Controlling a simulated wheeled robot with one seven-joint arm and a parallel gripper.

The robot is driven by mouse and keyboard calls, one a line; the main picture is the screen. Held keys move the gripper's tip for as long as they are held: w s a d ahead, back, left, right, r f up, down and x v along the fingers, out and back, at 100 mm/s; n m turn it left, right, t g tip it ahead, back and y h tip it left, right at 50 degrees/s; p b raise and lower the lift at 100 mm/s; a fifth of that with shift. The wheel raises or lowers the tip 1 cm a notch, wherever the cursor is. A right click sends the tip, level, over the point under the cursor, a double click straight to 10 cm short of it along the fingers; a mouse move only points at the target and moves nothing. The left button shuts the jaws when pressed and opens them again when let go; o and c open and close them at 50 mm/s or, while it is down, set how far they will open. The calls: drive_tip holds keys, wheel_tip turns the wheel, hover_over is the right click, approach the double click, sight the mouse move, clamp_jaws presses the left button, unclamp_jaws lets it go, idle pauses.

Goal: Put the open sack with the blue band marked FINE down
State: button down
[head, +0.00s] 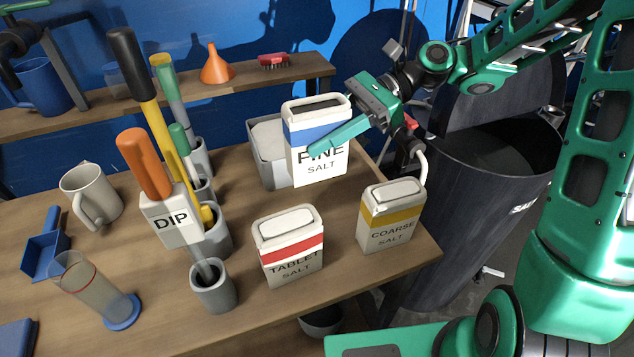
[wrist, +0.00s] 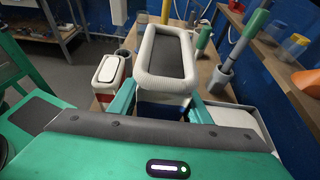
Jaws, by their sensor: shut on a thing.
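The open sack with the blue band marked FINE (head: 319,165) is white, with a dark opening at its top. My gripper (head: 335,132) is shut on its upper part, with a green finger across the blue band. The sack is upright, in front of a grey bin on the table; I cannot tell whether its base touches the table. In the wrist view the sack's padded rim and dark inside (wrist: 165,60) show between my two fingers (wrist: 163,103).
The red-banded TABLET sack (head: 290,250) and yellow-banded COARSE sack (head: 390,222) stand closed on the wooden table (head: 350,285). The grey bin (head: 267,155) is just behind. Holders with tools, a mug (head: 92,195) and a cylinder (head: 95,290) are left. A dark barrel (head: 480,190) stands right.

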wheel_tip(320, 180, down, 13)
drive_tip(key=shift+f, duration=0.2)
idle(0.3)
drive_tip(key=shift+f, duration=0.1)
drive_tip(key=c, duration=1)
unclamp_jaws()
drive_tip(key=shift+f, duration=0.1)
drive_tip(key=v, duration=1.1)
drive_tip(key=shift+f, duration=0.15)
